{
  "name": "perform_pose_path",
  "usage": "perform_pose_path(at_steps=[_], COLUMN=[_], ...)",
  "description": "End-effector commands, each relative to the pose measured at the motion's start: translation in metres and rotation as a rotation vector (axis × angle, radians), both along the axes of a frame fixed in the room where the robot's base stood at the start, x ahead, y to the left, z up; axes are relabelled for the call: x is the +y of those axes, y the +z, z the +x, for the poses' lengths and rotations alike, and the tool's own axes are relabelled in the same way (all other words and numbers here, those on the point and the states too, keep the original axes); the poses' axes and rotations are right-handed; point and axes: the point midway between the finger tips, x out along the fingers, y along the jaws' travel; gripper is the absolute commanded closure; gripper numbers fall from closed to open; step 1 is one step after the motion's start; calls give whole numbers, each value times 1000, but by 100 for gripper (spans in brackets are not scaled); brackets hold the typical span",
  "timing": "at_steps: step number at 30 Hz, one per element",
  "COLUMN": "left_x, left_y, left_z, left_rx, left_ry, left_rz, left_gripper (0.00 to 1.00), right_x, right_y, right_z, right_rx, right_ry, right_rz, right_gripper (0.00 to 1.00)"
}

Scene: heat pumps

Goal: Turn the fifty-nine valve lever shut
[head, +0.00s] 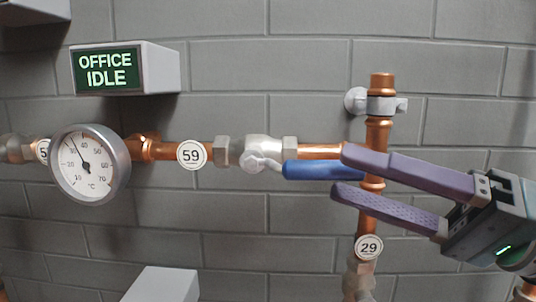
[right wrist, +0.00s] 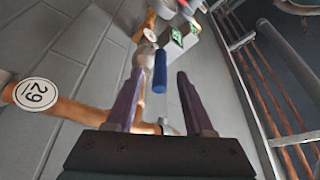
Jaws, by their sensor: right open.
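The valve (head: 262,150) sits on a horizontal copper pipe beside a round white tag marked 59 (head: 191,154). Its blue lever (head: 318,170) points right, roughly along the pipe. My right gripper (head: 338,172) comes in from the right, open, with its purple fingers above and below the lever's right end in the head view. In the right wrist view the blue lever (right wrist: 160,72) stands ahead, between the lines of the two open fingers (right wrist: 160,74). I cannot tell whether a finger touches it. My left gripper is not in view.
A round temperature gauge (head: 88,165) is on the pipe to the left, below a box reading OFFICE IDLE (head: 106,70). A vertical copper pipe (head: 380,135) with a 29 tag (head: 368,248) runs behind my right fingers. A grey box top (head: 163,285) shows below.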

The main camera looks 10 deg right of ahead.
Motion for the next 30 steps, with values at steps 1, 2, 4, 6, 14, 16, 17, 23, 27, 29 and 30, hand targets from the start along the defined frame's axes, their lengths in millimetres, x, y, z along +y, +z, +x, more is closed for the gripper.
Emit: perform_pose_path(at_steps=[1, 2, 4, 6, 14, 16, 17, 23, 27, 29, 30], left_x=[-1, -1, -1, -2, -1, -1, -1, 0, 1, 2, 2], left_y=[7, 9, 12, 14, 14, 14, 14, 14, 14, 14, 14], left_z=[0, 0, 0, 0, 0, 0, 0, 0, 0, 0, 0], left_rx=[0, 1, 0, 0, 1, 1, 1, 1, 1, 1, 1], left_ry=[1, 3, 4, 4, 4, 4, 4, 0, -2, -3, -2], left_rz=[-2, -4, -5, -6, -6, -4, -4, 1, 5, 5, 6], left_gripper=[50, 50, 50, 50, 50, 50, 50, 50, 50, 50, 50], right_x=[8, 12, 19, 25, 31, 30, 30, 30, 30, 30, 30], right_y=[8, 8, 9, 9, 8, 8, 8, 8, 8, 8, 8], right_z=[5, 8, 13, 17, 21, 21, 21, 21, 21, 21, 21], right_rx=[-4, -4, -2, -1, 0, 0, 0, 0, 0, 0, -1], right_ry=[2, 1, 1, 0, 1, 0, 0, 0, 0, 0, 0], right_rz=[5, 4, 3, 3, -1, 0, 0, 0, 0, 0, -1], right_gripper=[47, 47, 47, 47, 47, 47, 47, 67, 83, 89, 94])
